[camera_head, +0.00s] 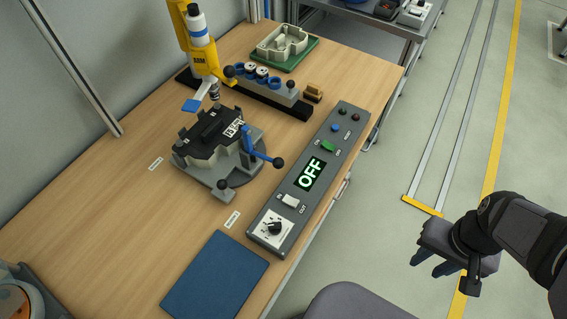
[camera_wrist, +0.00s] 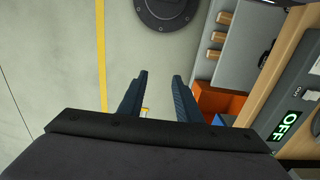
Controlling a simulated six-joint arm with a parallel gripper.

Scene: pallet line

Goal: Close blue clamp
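The blue clamp (camera_head: 260,156) sits on the right side of a grey fixture (camera_head: 225,167) on the wooden bench in the head view. It has an upright blue part and a blue lever reaching right to a black ball knob (camera_head: 278,162). I cannot tell whether the clamp is locked. A black part with a white label (camera_head: 210,130) lies on the fixture. My gripper (camera_head: 425,264) is far to the right of the clamp, over the floor beyond the bench edge. In the wrist view its two blue fingers (camera_wrist: 159,78) are apart with nothing between them. The clamp is outside the wrist view.
A control box (camera_head: 305,180) reading OFF lies along the bench edge, between my gripper and the fixture. A yellow tool (camera_head: 205,50) hangs over the fixture's back. A rack (camera_head: 262,83) and green tray (camera_head: 283,50) stand behind; a blue mat (camera_head: 215,278) lies in front.

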